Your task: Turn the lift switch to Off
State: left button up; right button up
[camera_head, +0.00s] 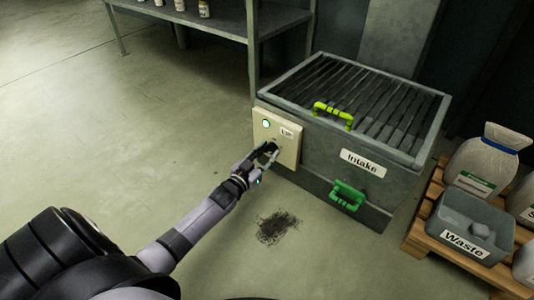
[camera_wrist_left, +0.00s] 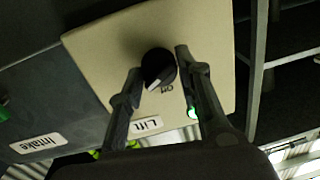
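The lift switch is a black round knob (camera_wrist_left: 158,67) with a white pointer mark, on a cream panel (camera_head: 289,150) on the side of the grey intake box. My left gripper (camera_head: 268,153) is at the panel and mostly hides the knob in the head view. In the left wrist view its fingers (camera_wrist_left: 159,64) stand apart on both sides of the knob, with small gaps visible. My right gripper is not in view.
The intake box (camera_head: 316,153) has a slatted top, a lime handle (camera_head: 333,112) and a green handle (camera_head: 347,196). A pallet (camera_head: 421,229) with sacks and a waste bin (camera_head: 462,238) stands to the right. A shelf (camera_head: 222,22) is behind. The floor at left is clear.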

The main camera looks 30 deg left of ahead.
pick_arm(q)
jog(key=c, duration=0.6)
jog(key=shift+r+n+p, duration=0.2)
jog(key=shift+n+p, duration=0.8)
jog(key=shift+p, duration=0.25)
jog(key=shift+n+p, duration=0.95)
jog(key=shift+n, duration=0.25)
jog(key=n+p, duration=0.1)
jog(key=n, duration=0.2)
jog(key=shift+f+n+g, duration=0.1)
jog(key=shift+n+g, duration=0.2)
jog(key=shift+a+n+h, duration=0.1)
jog(key=shift+n+h, duration=0.2)
jog(key=shift+n, duration=1.4)
